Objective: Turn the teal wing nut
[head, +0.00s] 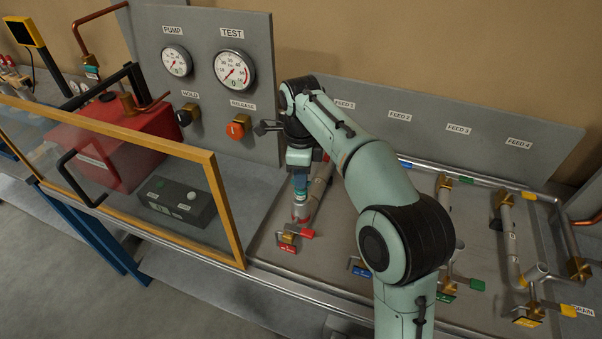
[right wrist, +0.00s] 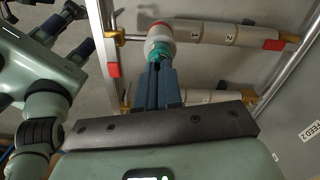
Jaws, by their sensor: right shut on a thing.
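My right gripper (head: 299,197) reaches down to the first pipe run at the left of the bench. In the right wrist view its blue fingers (right wrist: 162,72) are shut on the teal wing nut (right wrist: 158,48). The nut sits around the pipe joint, just below a pale collar with a red end (right wrist: 160,26). In the head view the fingers and arm mostly hide the nut. The pipe joint (head: 300,212) shows just under the fingertips.
A red-handled valve (head: 288,242) stands close in front of the joint. A low panel with feed labels (head: 458,128) runs behind the pipes. To the left are a gauge panel (head: 207,105) and a yellow-framed clear guard (head: 222,205). Other pipe runs (head: 510,240) stand at right.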

